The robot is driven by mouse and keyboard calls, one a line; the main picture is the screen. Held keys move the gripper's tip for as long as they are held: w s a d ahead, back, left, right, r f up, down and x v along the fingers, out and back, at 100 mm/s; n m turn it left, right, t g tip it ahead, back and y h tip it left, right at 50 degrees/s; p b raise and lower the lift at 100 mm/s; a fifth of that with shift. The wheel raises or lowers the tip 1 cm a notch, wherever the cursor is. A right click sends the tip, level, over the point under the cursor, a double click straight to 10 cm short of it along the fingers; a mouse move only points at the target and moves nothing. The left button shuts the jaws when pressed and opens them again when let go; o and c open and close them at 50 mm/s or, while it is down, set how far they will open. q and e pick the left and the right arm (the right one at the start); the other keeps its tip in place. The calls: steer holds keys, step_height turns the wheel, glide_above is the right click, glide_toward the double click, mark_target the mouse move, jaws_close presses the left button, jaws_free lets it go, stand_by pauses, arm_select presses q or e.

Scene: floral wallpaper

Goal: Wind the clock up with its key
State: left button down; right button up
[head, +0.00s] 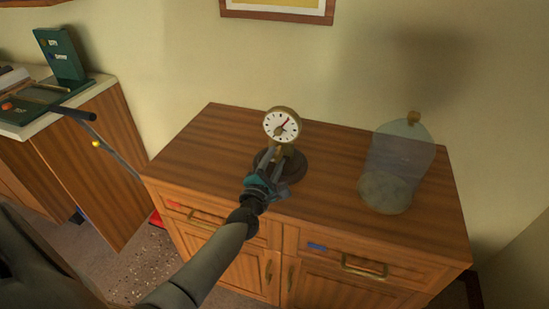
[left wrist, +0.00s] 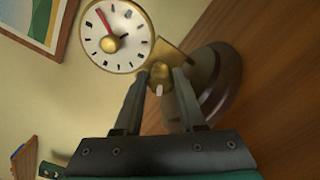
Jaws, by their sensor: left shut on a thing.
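The clock (head: 281,126) stands upright on a wooden cabinet, with a round white dial, gold rim, red hand and dark round base (head: 296,168). In the left wrist view, its dial (left wrist: 117,36) is tilted at the top, with the base to the right. My left gripper (head: 275,160) reaches in from the front, just below the dial. In the left wrist view, its two fingers (left wrist: 160,76) are shut on a small gold key (left wrist: 160,70) with a pale tip, at the front of the clock's stand. The fingers partly hide the key. My right gripper is out of view.
A clear glass dome (head: 398,160) with a cork-coloured knob stands on the cabinet top (head: 335,181) at the right. Bare wood lies between it and the clock. A counter with a green box (head: 60,55) is at the left. A framed picture (left wrist: 33,25) hangs behind.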

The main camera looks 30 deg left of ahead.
arm_select(q)
steer(key=m+p, duration=0.1)
steer(key=m, duration=0.2)
steer(key=shift+m, duration=0.4)
steer(key=m, duration=0.2)
steer(key=shift+m+p, duration=0.4)
steer(key=m+p, duration=0.1)
steer(key=m, duration=0.4)
steer(key=shift+p, duration=0.3)
steer(key=m+p, duration=0.1)
steer(key=m, duration=0.4)
steer(key=shift+m, duration=0.4)
steer(key=m+p, duration=0.1)
steer(key=m, duration=0.4)
steer(key=shift+f+m+p, duration=0.1)
steer(key=shift+m+p, duration=0.2)
steer(key=c, duration=0.5)
jaws_free()
